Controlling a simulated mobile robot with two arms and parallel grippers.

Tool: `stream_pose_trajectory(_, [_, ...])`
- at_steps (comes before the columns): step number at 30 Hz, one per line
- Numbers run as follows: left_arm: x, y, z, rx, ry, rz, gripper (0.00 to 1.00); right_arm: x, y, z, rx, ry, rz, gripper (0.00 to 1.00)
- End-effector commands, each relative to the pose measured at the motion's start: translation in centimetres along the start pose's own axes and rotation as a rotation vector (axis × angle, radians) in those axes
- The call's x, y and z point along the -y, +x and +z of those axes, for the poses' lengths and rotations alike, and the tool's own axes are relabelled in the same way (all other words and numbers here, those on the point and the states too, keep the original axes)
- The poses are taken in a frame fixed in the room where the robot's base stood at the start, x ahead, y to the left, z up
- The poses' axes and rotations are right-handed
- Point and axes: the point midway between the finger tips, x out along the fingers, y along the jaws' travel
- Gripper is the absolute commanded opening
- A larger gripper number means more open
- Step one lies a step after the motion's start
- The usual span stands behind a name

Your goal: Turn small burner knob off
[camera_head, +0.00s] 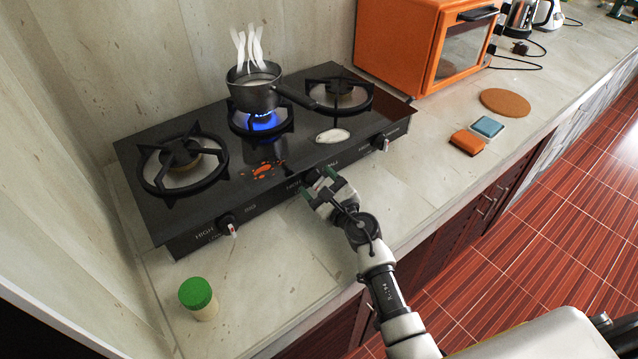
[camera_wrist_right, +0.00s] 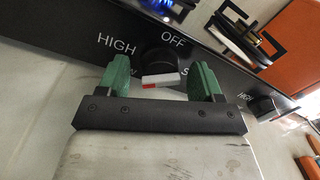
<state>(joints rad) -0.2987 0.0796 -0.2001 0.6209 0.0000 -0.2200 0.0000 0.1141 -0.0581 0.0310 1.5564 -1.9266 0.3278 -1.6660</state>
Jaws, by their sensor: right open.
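The black gas stove (camera_head: 262,201) stands on the counter. Its middle burner shows a blue flame (camera_head: 263,121) under a grey saucepan (camera_head: 252,92). The middle front knob (camera_head: 312,176) is partly hidden by my right gripper (camera_head: 325,190) in the head view. In the right wrist view the black knob (camera_wrist_right: 157,57), with a white and red marker (camera_wrist_right: 161,80), appears between the two green fingers of my open right gripper (camera_wrist_right: 163,82). The fingers look apart from the knob. Labels HIGH and OFF are around it. My left gripper is not in view.
The left knob (camera_head: 227,224) and right knob (camera_head: 379,142) flank the middle one. A green-lidded jar (camera_head: 198,297) stands at the front left. An orange oven (camera_head: 424,44) is at the back right. An orange block (camera_head: 467,142) and blue block (camera_head: 488,126) lie to the right.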

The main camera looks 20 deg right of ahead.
Motion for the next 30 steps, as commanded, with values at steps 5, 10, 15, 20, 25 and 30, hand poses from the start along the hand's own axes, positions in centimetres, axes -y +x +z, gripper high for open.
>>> stream_pose_trajectory(5, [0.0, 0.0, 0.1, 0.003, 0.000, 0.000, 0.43, 0.0, 0.0, 0.0, 0.000, 0.000, 0.000, 0.66])
stream_pose_trajectory(10, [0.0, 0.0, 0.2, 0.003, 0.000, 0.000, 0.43, 0.0, 0.0, 0.0, 0.000, 0.001, 0.000, 0.40])
stream_pose_trajectory(15, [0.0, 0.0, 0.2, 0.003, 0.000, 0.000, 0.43, 0.0, 0.0, 0.0, 0.000, 0.001, 0.001, 0.19])
stream_pose_trajectory(20, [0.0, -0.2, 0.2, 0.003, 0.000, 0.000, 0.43, 0.0, 0.0, 0.0, -0.001, 0.013, 0.002, 0.19])
stream_pose_trajectory(25, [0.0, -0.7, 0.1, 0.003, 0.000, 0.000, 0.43, 0.0, -0.1, 0.1, -0.006, 0.065, 0.003, 0.19])
stream_pose_trajectory(30, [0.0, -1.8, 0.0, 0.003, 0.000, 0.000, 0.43, 0.1, -0.1, 0.2, -0.013, 0.169, 0.008, 0.19])
